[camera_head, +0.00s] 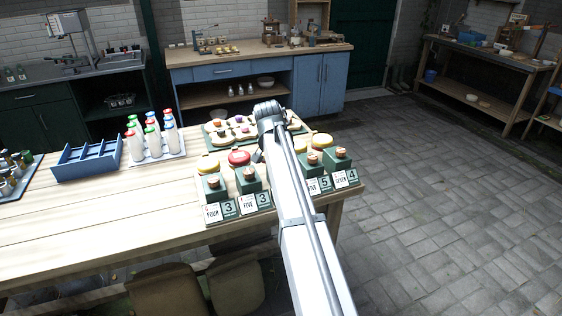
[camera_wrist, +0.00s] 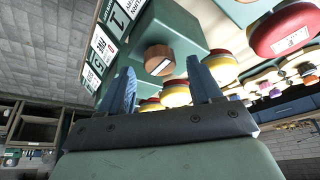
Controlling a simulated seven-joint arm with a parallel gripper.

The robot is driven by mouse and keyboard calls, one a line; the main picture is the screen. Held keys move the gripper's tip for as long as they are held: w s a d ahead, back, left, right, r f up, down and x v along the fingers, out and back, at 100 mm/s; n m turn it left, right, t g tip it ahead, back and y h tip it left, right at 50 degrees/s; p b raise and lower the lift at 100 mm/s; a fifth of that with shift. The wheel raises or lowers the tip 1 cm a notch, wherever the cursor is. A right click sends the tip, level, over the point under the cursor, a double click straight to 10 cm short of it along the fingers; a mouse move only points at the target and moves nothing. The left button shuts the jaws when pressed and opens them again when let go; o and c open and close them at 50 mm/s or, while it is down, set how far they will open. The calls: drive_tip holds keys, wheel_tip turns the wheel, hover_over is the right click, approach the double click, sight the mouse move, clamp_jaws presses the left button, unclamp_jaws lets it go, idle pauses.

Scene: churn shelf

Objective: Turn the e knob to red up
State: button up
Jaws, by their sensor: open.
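In the wrist view a brown wooden knob (camera_wrist: 159,60) stands out from a green box (camera_wrist: 172,28), with white number and word cards beside it. My gripper (camera_wrist: 162,85) is open, its two blue fingers pointing at the box with the knob between and beyond their tips. I cannot tell if they touch it, and no red mark shows on it. In the head view several green boxes with wooden knobs line the table's front edge, such as the left one (camera_head: 213,184) and right one (camera_head: 341,155). My arm hides the middle. No letter e is readable.
Red (camera_head: 239,158) and yellow (camera_head: 321,140) round pieces stand behind the boxes, with a tray of more pieces beyond. Capped bottles (camera_head: 151,140) and a blue divided tray (camera_head: 88,160) are on the left. The table's left front (camera_head: 90,225) is bare.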

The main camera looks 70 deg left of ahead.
drive_tip(key=shift+x, duration=0.75)
drive_tip(key=shift+c, duration=0.5)
drive_tip(key=c, duration=0.9)
drive_tip(key=shift+c, duration=0.2)
